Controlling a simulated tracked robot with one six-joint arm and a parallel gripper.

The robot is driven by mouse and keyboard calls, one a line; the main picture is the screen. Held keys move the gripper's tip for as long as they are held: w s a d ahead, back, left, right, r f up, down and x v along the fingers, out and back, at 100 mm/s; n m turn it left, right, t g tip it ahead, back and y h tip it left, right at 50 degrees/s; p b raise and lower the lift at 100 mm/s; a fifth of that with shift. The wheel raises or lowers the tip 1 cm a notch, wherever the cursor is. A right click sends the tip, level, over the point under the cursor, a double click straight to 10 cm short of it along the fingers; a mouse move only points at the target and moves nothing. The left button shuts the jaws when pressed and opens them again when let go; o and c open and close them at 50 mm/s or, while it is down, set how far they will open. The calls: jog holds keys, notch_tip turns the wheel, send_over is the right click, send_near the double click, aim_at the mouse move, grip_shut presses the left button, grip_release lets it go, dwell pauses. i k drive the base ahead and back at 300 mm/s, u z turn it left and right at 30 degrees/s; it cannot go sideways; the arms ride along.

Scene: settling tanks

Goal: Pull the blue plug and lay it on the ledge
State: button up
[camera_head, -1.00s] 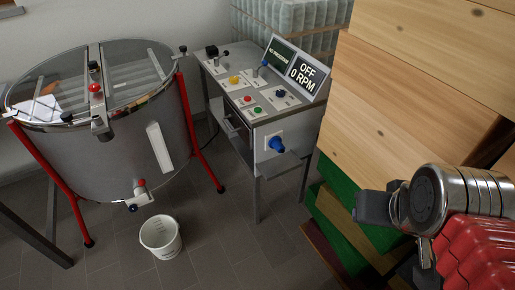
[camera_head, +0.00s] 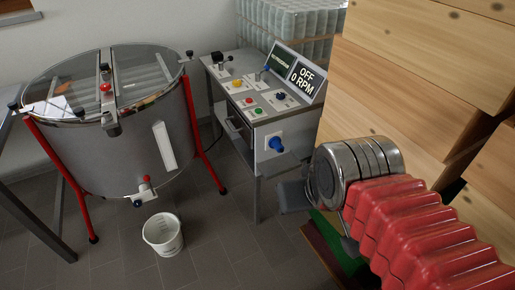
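The blue plug (camera_head: 276,144) sits in a pale socket plate on the front of the grey control cabinet, below its sloping panel. A narrow grey ledge (camera_head: 283,165) juts out just under the plug, with nothing visible on it. My gripper (camera_head: 294,197) is to the right of the plug and lower in the picture, in front of the cabinet's right side. It is apart from the plug. My wrist hides much of the gripper, so I cannot see whether the jaws are open or shut.
Stacked wooden boxes (camera_head: 420,75) stand close on the right, beside my arm. A steel drum (camera_head: 110,140) on red legs stands left, with a white bucket (camera_head: 163,232) on the floor before it. A display (camera_head: 307,78) reads OFF, 0 RPM.

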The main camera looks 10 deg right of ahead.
aim_at(277, 144)
jog(key=u, duration=0.4)
jog(key=i, duration=1)
jog(key=u, duration=0.05)
